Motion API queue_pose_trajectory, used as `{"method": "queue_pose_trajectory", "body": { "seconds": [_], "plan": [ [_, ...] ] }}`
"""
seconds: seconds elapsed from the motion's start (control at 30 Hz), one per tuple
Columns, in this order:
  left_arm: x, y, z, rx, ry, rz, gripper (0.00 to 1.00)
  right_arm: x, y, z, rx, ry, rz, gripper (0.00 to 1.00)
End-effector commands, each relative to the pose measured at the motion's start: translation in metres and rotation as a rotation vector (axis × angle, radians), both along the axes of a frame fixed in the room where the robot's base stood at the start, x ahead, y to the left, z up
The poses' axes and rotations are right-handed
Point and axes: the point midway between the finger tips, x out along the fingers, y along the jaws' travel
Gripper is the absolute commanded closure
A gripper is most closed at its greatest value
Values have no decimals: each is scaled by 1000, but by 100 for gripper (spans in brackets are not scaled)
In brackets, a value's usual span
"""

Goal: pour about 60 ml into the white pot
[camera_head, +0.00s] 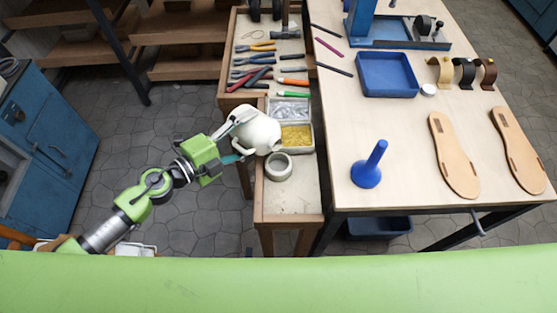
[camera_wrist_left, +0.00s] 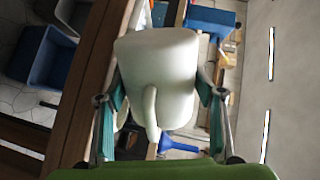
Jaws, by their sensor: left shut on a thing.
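My left gripper (camera_head: 241,138) comes in from the left and is shut on a white jug (camera_head: 261,131), its fingers on either side. The jug is tilted, its spout end pointing down and right toward a white pot (camera_head: 278,167) at the near part of the narrow side bench. The spout is above and just behind the pot's rim; no stream is visible. In the left wrist view the jug (camera_wrist_left: 160,70) fills the middle between the fingers, handle toward the camera. The liquid level in either vessel cannot be made out. My right gripper is not in view.
A divided tray (camera_head: 296,135) with yellow bits stands right behind the pot. Pliers and coloured-handled tools lie farther back. The large table holds a blue funnel-shaped thing (camera_head: 369,167), a blue tray (camera_head: 387,74) and sandal soles (camera_head: 454,155). The bench's near end is clear.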

Motion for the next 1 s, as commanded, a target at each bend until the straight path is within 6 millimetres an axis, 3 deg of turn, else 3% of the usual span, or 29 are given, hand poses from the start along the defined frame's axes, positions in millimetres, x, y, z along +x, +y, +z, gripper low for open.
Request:
{"method": "queue_pose_trajectory", "body": {
  "seconds": [1.0],
  "plan": [
    [-1,-2,13,130,-135,2,69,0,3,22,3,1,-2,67]
  ]
}}
